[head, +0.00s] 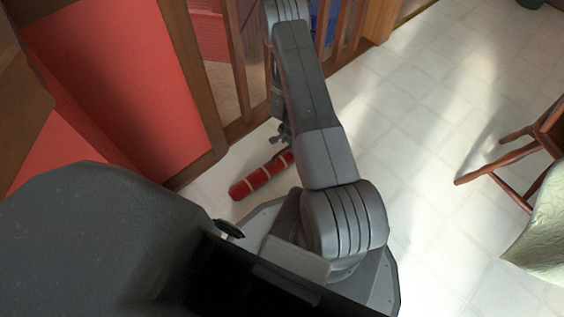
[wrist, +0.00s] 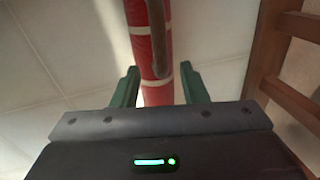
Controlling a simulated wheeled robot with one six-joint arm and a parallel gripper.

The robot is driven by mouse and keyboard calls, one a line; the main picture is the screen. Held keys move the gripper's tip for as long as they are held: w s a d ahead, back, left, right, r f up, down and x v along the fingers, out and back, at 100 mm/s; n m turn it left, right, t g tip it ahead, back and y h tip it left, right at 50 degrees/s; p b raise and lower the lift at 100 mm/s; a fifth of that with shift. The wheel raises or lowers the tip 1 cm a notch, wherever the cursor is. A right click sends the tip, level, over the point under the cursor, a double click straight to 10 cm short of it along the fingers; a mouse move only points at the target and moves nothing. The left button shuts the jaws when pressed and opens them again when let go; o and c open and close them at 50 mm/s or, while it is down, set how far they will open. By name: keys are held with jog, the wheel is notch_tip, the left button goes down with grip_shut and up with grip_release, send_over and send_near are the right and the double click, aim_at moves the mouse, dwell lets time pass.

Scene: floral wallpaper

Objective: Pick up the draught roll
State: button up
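The draught roll is a long red cylinder with pale bands. In the head view the draught roll (head: 252,184) lies on the pale floor beside the wooden railing, its upper right end partly hidden by my arm. In the wrist view the roll (wrist: 136,15) runs from the top edge down between my green fingers, with a brown strap-like piece along it. My gripper (wrist: 160,72) is open, with a finger on each side of the roll and a visible gap at the right finger. The roll's lower end is hidden behind the gripper body.
A wooden railing (head: 240,62) and red panel (head: 115,75) stand close to the roll. In the wrist view wooden bars (wrist: 300,25) are at the right. A wooden chair (head: 515,137) stands at the far right. The tiled floor (head: 425,130) between is clear.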

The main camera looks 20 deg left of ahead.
aim_at(287, 148)
jog(key=f+b, duration=0.1)
jog(key=f, duration=0.1)
jog(key=a+f+b, duration=0.1)
jog(key=f, duration=0.2)
jog(key=shift+w, duration=0.2)
grip_shut()
dwell(1.1)
